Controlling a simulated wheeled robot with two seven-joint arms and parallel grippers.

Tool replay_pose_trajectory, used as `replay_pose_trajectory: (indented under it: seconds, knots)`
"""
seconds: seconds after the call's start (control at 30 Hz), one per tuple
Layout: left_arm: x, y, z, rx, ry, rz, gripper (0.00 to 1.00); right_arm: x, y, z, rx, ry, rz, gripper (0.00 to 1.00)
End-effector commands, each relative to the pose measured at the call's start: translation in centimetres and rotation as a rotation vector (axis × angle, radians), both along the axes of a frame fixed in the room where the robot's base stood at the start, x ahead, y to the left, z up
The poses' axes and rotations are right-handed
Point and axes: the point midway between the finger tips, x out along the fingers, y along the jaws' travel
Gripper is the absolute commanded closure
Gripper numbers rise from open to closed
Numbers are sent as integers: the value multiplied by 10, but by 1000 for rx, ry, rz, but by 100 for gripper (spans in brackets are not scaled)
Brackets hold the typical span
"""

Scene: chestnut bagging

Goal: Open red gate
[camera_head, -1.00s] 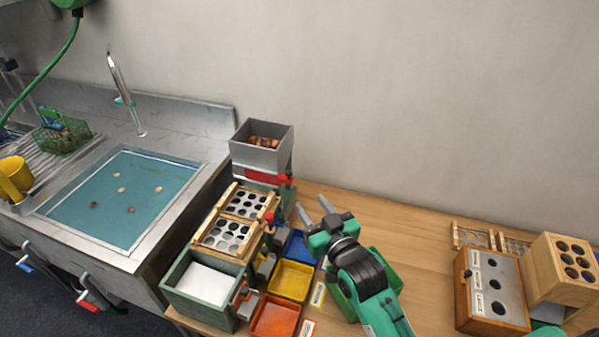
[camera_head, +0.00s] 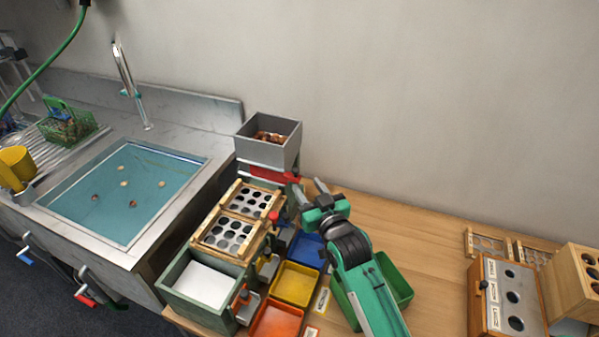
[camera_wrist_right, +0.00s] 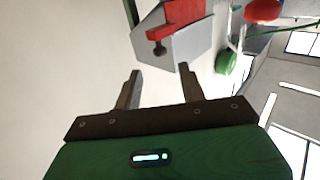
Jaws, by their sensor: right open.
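The red gate (camera_head: 268,173) is a flat red piece under the grey hopper (camera_head: 268,140), which holds brown chestnuts. My right gripper (camera_head: 308,188) is just right of the gate, open and empty, with its fingers toward it. In the right wrist view the fingers (camera_wrist_right: 160,73) are apart. Beyond them are the red gate (camera_wrist_right: 182,20) with a dark knob (camera_wrist_right: 158,48) and the grey hopper (camera_wrist_right: 180,45). The knob lies beyond the gap between the fingers, not visibly touched. My left gripper is out of view.
Wooden sieve trays (camera_head: 202,236) with round holes stand in front of the hopper. A green box (camera_head: 170,301), yellow bin (camera_head: 296,285), orange bin (camera_head: 276,322), blue bin (camera_head: 308,248) and green bin (camera_head: 397,283) are near my right arm. The sink (camera_head: 70,220) is left.

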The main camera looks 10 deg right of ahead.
Motion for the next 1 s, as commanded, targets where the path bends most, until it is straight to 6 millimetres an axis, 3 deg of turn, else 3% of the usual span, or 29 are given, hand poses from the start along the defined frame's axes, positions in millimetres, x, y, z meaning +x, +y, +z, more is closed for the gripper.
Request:
replay_pose_trajectory:
  seconds: [0.1,0.3,0.77,0.97,1.0]
  knots:
    - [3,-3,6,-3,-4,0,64,23,5,2,1,-1,0,59]
    - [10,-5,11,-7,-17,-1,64,49,10,1,1,-1,0,59]
    - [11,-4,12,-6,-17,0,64,59,12,0,0,0,0,59]
    - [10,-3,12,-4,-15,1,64,59,12,0,0,0,0,98]
    - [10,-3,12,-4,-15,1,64,59,12,0,0,0,0,100]
